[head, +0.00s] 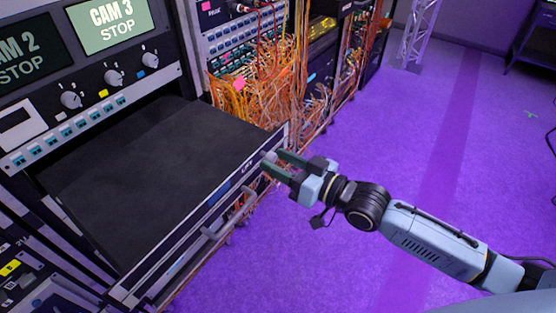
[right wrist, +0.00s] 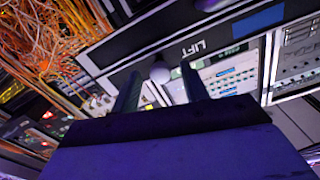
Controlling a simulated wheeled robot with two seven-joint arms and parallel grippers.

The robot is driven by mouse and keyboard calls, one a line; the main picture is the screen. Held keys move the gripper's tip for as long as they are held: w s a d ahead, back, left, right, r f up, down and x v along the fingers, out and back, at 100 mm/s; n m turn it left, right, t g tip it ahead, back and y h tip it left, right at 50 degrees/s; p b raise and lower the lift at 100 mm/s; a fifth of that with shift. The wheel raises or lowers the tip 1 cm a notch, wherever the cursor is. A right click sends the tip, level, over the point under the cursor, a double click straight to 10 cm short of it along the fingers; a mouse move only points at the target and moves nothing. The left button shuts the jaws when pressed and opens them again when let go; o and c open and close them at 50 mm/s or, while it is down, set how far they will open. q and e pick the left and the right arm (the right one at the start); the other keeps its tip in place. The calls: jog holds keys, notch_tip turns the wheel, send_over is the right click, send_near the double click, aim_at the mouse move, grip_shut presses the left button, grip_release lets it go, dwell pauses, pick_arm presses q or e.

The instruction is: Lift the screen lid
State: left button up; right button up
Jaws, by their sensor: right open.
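The screen lid (head: 150,165) is a flat black panel pulled out from the rack, lying shut. Its front edge carries a LIFT label, which also shows in the right wrist view (right wrist: 194,47). A pale round knob (right wrist: 160,73) sits on that edge near the label. My right gripper (head: 275,160) is open at the lid's right front corner. In the right wrist view its two fingers (right wrist: 160,75) stand on either side of the knob, with gaps visible. In the head view the fingers mostly hide the knob. My left gripper is not in view.
A grey handle (head: 236,212) juts from the drawer front below the lid. The control panel with knobs and CAM screens (head: 112,27) overhangs the lid's back. Tangled orange cables (head: 262,90) hang close behind the lid's right side.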

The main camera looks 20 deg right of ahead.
jog(key=shift+w+a, duration=0.25)
jog(key=shift+w, duration=0.05)
jog(key=shift+c, duration=0.4)
grip_shut()
jog(key=shift+r, duration=0.1)
